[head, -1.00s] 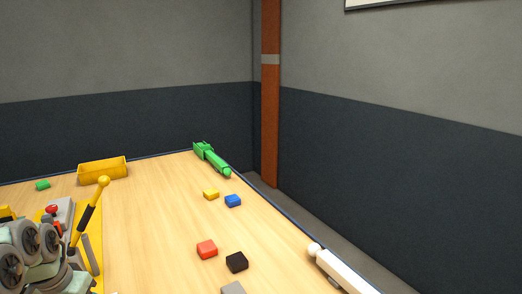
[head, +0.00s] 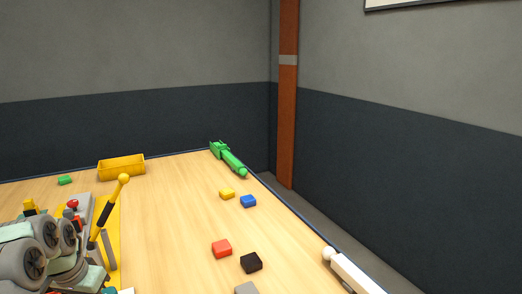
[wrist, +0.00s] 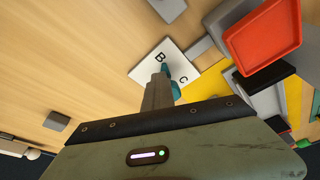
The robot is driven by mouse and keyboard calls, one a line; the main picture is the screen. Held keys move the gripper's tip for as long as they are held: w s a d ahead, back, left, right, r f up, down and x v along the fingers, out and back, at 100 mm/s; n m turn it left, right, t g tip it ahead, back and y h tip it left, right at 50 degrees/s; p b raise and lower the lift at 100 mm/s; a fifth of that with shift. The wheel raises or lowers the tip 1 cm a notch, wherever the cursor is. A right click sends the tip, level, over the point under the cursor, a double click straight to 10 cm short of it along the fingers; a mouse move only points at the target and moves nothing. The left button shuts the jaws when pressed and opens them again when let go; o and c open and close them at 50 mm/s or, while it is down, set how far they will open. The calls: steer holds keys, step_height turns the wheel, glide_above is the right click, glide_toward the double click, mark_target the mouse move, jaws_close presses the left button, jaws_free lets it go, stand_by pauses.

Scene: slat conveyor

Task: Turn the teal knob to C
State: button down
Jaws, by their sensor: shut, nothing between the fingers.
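In the wrist view, a white plate (wrist: 143,70) bears the printed letters B and C. The teal knob (wrist: 166,70) sits on the plate, partly hidden behind my gripper. Its visible narrow end lies beside the B. My gripper (wrist: 158,88) is shut, with its fingers over the plate at the knob. I cannot tell whether the fingers touch the knob. In the head view the knob and gripper tips are not visible.
A red tray (wrist: 264,42) and grey blocks stand right of the plate in the wrist view. In the head view, a lever with a yellow ball (head: 124,179) rises beside my arm. A yellow bin (head: 121,168) and loose blocks lie beyond.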

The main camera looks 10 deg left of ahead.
steer(key=shift+a+p, duration=0.5)
steer(key=shift+a, duration=0.1)
steer(key=shift+w+a+p, duration=0.15)
steer(key=shift+a+p, duration=0.4)
steer(key=shift+p, duration=0.3)
steer(key=shift+s, duration=0.35)
steer(key=w+p+v, duration=0.1)
steer(key=p+v, duration=0.3)
steer(key=v, duration=0.1)
steer(key=shift+r+p, duration=0.4)
steer(key=shift+r, duration=0.15)
steer(key=shift+a, duration=0.1)
